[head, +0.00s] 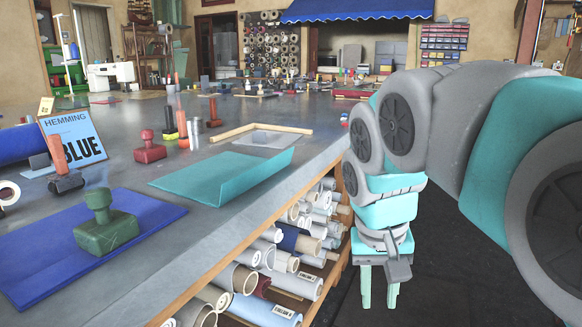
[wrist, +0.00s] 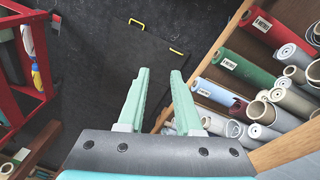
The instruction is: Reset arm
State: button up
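My gripper (head: 379,287) hangs low beside the right edge of the workbench (head: 205,165), pointing down over the dark floor. In the wrist view my gripper (wrist: 160,85) shows two green fingers apart with nothing between them. My arm fills the right side of the head view, bent down from the shoulder. The gripper is apart from the bench and the rolls.
Canvas rolls (head: 245,278) fill the shelf under the bench, close to my gripper; they also show in the wrist view (wrist: 285,55). A green stamp (head: 105,225) stands on a blue cloth (head: 50,265). A red rack (wrist: 30,70) stands left in the wrist view. Dark floor lies between.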

jog(key=s+d+f+n+g+y, duration=0.1)
jog(key=s+f+g, duration=0.1)
jog(key=s+f, duration=1.3)
jog(key=s, duration=0.3)
jog(key=shift+s+f+n+g, duration=0.2)
jog(key=shift+f+n+g, duration=0.2)
jog(key=shift+d, duration=0.1)
dwell(1.7)
